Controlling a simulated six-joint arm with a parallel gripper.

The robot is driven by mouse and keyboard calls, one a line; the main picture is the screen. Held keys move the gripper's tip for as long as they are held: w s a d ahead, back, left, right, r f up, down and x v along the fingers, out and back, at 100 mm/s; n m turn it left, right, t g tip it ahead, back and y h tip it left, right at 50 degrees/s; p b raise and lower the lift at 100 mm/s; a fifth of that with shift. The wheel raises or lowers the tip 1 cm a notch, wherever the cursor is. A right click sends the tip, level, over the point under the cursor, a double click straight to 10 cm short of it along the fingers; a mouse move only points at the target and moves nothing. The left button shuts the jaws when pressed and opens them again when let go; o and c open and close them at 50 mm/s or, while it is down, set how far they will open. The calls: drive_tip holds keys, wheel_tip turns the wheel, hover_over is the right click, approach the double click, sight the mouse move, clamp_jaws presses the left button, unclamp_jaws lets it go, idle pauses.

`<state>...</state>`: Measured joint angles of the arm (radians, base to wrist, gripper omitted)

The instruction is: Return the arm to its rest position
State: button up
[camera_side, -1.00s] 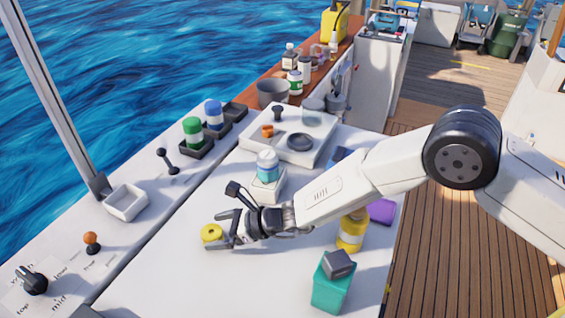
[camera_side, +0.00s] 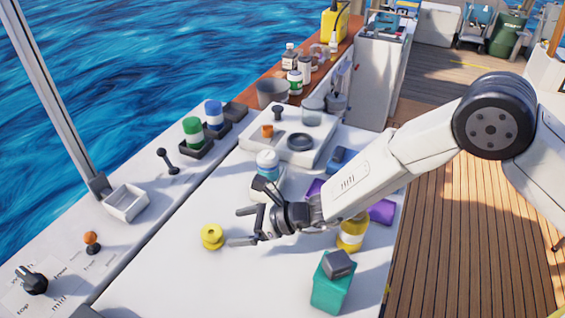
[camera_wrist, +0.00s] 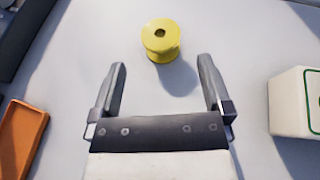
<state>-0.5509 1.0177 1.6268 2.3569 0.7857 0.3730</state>
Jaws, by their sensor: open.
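My gripper (camera_side: 240,226) is open and empty above the white work surface (camera_side: 190,275). In the side view it stands just right of a yellow spool (camera_side: 211,237), apart from it. The spool stands upright on the surface. In the wrist view the spool (camera_wrist: 160,40) lies ahead of my open fingers (camera_wrist: 163,80), with clear surface between. My arm reaches in from the right side of the side view.
The hatch unit (camera_side: 313,152) stands behind. The front left surface is clear.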

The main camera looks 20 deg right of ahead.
idle(0.3)
drive_tip(key=shift+d+r+n, duration=0.15)
drive_tip(key=shift+r+n, duration=0.15)
drive_tip(key=shift+r, duration=0.15)
drive_tip(key=s+d+r+n+g+h, duration=0.1)
drive_tip(key=s+d+r+n+h, duration=0.15)
drive_tip(key=d+r+n, duration=0.65)
drive_tip(key=s+d+r+n+h, duration=0.2)
drive_tip(key=d+r+n+h, duration=0.3)
drive_tip(key=d, duration=0.6)
drive_tip(key=s+d+f+n+g+h, duration=0.1)
drive_tip(key=s+d+f+n+h, duration=0.1)
drive_tip(key=s+d, duration=0.5)
drive_tip(key=s+d+f+n+g+h, duration=0.1)
drive_tip(key=s+d+f+n, duration=0.3)
drive_tip(key=d, duration=0.8)
drive_tip(key=s+n+h, duration=0.1)
drive_tip(key=s+n, duration=0.1)
drive_tip(key=s, duration=0.1)
drive_tip(key=shift+s+d+n, duration=0.15)
drive_tip(key=shift+s+n, duration=0.15)
drive_tip(key=shift+s, duration=0.1)
drive_tip(key=shift+f+h, duration=0.1)
drive_tip(key=shift+h, duration=0.15)
